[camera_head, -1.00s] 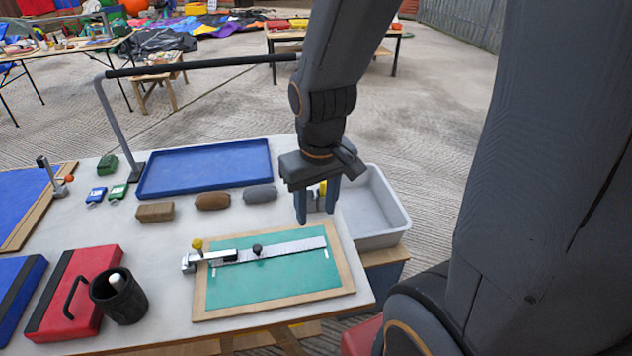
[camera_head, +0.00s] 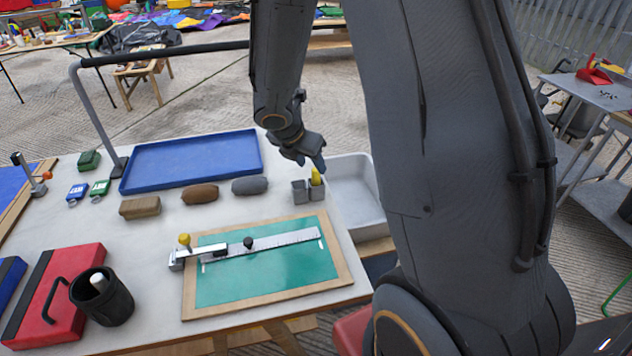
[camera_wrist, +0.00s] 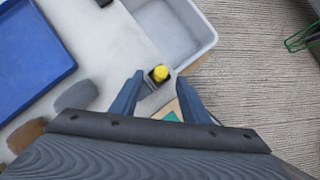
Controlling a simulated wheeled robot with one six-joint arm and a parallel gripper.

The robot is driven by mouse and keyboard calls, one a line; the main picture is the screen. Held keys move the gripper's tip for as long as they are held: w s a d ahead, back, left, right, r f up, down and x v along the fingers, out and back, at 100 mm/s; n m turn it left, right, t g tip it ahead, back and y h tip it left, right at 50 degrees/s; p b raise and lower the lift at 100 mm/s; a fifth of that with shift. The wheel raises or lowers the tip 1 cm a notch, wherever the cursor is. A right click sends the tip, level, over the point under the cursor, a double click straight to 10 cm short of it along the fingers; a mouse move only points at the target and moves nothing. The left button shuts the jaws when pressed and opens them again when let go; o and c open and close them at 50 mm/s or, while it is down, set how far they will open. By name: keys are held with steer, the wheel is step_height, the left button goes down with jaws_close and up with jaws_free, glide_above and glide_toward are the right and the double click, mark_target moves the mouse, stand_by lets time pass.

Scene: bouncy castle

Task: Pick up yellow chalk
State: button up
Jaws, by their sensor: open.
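The yellow chalk (camera_head: 316,176) stands upright in a small grey holder (camera_head: 308,190) on the table, beside the grey bin. In the wrist view the yellow chalk (camera_wrist: 160,73) shows from above, in its dark holder, a little beyond the fingertips. My gripper (camera_head: 311,164) is open and empty, just above and behind the chalk in the head view. In the wrist view its two blue fingers (camera_wrist: 163,92) are spread to either side below the chalk, not seen touching it.
The grey bin (camera_head: 360,226) is at the table's right edge. A blue tray (camera_head: 190,185) lies to the left. Brown and grey lumps lie in front of the tray. A green board (camera_head: 300,270) with a ruler lies in front. A black cup (camera_head: 112,305) stands front left.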

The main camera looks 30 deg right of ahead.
mark_target(316, 170)
steer(key=x, duration=0.5)
steer(key=shift+w+d+f, duration=0.1)
steer(key=shift+d+f, duration=0.1)
steer(key=shift+d, duration=0.1)
jaws_close()
